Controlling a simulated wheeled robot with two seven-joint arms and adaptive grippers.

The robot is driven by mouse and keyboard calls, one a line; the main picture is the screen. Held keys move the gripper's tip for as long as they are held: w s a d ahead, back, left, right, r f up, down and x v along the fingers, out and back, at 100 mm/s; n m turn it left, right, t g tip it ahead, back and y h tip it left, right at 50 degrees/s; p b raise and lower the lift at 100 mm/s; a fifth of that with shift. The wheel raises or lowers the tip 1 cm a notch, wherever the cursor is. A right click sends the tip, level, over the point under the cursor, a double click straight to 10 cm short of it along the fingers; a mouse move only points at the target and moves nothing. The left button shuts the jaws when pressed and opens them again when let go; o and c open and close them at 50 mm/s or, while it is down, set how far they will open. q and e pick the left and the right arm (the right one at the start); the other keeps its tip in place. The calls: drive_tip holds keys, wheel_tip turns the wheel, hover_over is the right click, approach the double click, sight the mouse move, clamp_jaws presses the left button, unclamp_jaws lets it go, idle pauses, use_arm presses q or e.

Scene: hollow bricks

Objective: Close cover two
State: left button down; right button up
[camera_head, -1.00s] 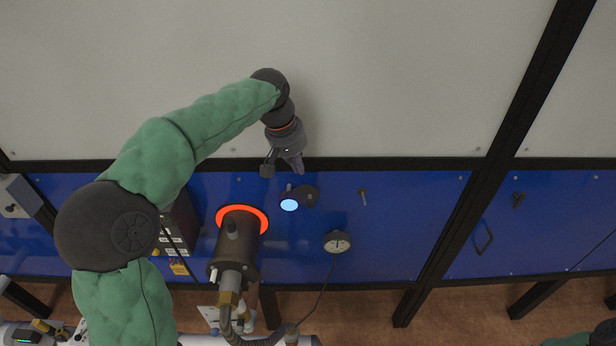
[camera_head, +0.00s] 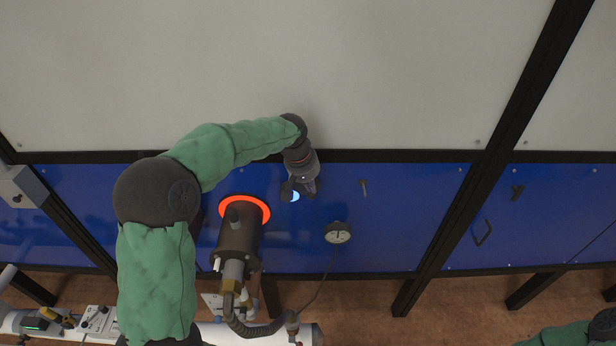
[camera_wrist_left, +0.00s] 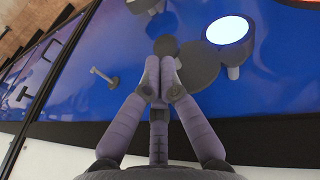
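A glowing white-blue round port (camera_head: 294,196) sits in the blue panel; it shows whole in the left wrist view (camera_wrist_left: 228,30). A dark round cover (camera_wrist_left: 196,66) stands open beside the port, joined near its edge; in the head view my gripper mostly hides it. My left gripper (camera_head: 300,190) is over the cover and port. In the left wrist view its fingertips (camera_wrist_left: 160,68) are drawn together at the cover's edge, in front of a small dark round part (camera_wrist_left: 165,45). I cannot tell if they touch the cover. My right gripper is out of view.
A dark cylinder with an orange-red glowing ring (camera_head: 258,208) stands just left of the port. A dial gauge (camera_head: 338,233) with a cable is at the lower right. A small peg (camera_head: 363,187) sticks out to the right. Bare blue panel lies between them.

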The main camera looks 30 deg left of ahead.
use_arm(q)
drive_tip(key=shift+f, duration=0.25)
